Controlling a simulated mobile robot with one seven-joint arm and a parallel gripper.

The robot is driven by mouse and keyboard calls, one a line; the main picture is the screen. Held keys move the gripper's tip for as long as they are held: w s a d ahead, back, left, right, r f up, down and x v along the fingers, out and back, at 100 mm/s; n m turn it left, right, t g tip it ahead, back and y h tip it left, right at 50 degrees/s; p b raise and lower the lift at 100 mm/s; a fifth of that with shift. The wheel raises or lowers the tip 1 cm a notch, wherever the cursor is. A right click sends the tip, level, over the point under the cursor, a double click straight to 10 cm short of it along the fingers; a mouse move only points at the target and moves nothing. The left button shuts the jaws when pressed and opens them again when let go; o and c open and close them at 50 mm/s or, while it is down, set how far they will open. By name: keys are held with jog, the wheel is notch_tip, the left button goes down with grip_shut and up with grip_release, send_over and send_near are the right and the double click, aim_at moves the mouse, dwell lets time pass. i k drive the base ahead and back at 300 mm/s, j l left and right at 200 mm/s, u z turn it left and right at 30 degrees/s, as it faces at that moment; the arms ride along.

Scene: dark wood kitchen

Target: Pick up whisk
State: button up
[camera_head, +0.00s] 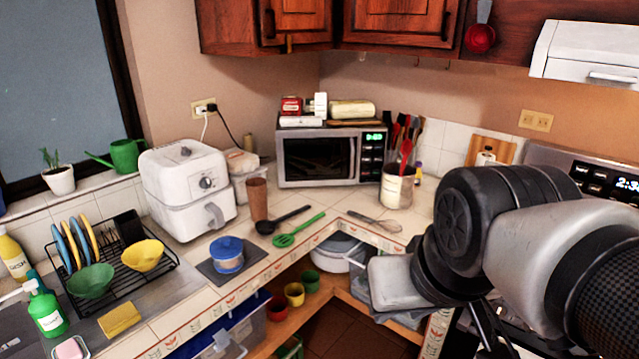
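The whisk (374,221) lies flat on the tiled counter (330,235), near its front edge and in front of the microwave.
A green slotted spoon (298,231) and a black ladle (283,219) lie left of the whisk. A utensil crock (396,186) stands behind it. The microwave (331,157) is further back. An open shelf with pots (340,250) is below the counter edge.

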aim_at(355, 214)
jog(key=i+j+z, duration=0.15)
jog(key=i+z, duration=0.25)
jog(key=i+j+z, duration=0.35)
jog(key=i, duration=0.15)
jog(key=i+j+z, duration=0.4)
